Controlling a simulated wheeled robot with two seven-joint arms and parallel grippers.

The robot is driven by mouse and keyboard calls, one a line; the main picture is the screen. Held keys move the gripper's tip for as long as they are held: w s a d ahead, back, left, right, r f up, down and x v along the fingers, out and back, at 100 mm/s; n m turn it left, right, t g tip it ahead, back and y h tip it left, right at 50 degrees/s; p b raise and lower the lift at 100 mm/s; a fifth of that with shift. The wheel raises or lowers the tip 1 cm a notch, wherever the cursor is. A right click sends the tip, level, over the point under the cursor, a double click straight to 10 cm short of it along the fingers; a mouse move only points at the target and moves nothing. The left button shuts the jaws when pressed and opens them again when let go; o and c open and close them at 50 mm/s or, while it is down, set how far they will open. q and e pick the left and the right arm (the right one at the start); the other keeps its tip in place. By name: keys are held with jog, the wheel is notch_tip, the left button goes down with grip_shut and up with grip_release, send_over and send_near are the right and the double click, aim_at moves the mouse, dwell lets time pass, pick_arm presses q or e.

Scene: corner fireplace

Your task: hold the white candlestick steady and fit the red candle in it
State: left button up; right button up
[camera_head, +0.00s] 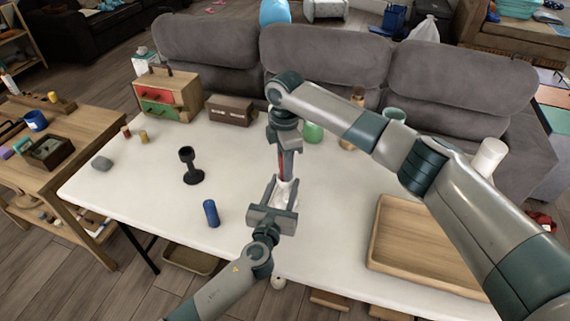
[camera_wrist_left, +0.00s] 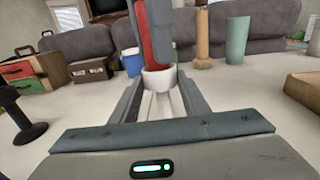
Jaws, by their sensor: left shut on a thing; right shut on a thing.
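The white candlestick (camera_head: 286,187) stands near the middle of the white table. My left gripper (camera_head: 281,191) is shut on it from the front. In the left wrist view its cup (camera_wrist_left: 159,80) rises between my left fingers (camera_wrist_left: 160,106). My right gripper (camera_head: 286,154) comes down from above, shut on the red candle (camera_head: 282,166), directly over the candlestick. In the left wrist view the red candle (camera_wrist_left: 153,45) leans slightly, and its lower end meets the cup's rim. I cannot tell how deep it sits. My right fingers hide part of it.
A black candlestick (camera_head: 189,166) and a blue candle (camera_head: 210,213) stand to the left. A wooden tray (camera_head: 375,253) lies at the right. A small drawer chest (camera_head: 168,96), a brown box (camera_head: 230,110) and a green vase (camera_head: 313,132) stand at the back.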

jog(key=shift+f, duration=0.4)
jog(key=o, duration=1.1)
jog(key=shift+o, duration=0.2)
jog(key=shift+r, duration=0.1)
notch_tip(320, 180, up, 12)
jog(key=shift+f, duration=0.1)
pick_arm(q)
jog(key=o, duration=1.2)
